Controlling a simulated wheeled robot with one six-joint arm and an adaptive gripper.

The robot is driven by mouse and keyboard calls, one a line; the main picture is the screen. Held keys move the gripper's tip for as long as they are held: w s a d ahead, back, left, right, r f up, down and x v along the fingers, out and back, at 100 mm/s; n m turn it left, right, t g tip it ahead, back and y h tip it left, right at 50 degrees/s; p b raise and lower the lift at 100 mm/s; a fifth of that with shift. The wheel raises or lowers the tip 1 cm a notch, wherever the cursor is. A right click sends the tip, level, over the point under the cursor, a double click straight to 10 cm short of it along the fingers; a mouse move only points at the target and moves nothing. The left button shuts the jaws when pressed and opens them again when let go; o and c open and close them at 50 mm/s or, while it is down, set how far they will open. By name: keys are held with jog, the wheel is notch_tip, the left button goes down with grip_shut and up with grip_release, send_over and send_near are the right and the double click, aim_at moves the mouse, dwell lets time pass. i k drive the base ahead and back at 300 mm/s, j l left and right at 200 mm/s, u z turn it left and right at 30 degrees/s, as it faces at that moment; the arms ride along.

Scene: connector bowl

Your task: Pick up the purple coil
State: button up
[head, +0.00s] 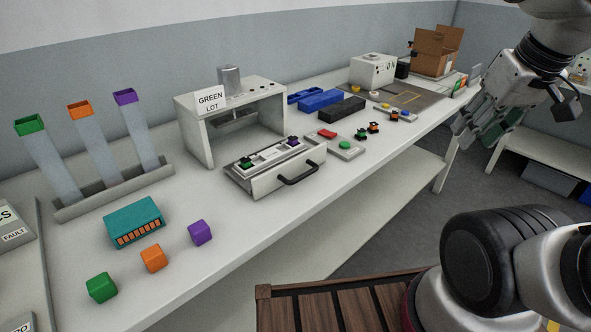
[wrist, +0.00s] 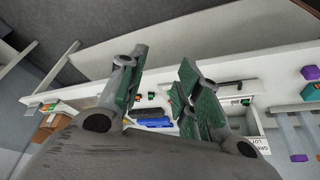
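A small coil-like part with a purple body (head: 293,141) sits at the right end of the pale insert in the open drawer (head: 283,178). A similar green part (head: 246,162) sits at the insert's left end. My gripper (head: 482,125) is at the right of the head view, beyond the table's front edge and well apart from the drawer. In the wrist view, my gripper (wrist: 160,85) has its green-padded fingers spread, with nothing held between them.
A grey box fixture (head: 190,133) with a "GREEN LOT" sign (head: 209,101) stands behind the drawer, whose black handle (head: 299,173) faces front. A purple cube (head: 200,232), orange cube (head: 153,257) and green cube (head: 101,287) lie at left. Blue and black blocks and small parts lie right.

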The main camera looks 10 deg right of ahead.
aim_at(293, 139)
jog(key=i+l+u, duration=0.2)
jog(key=u, duration=0.2)
jog(key=i+l+u, duration=0.1)
jog(key=l+u, duration=0.3)
jog(key=i+l+u, duration=0.1)
jog(key=l+u, duration=0.3)
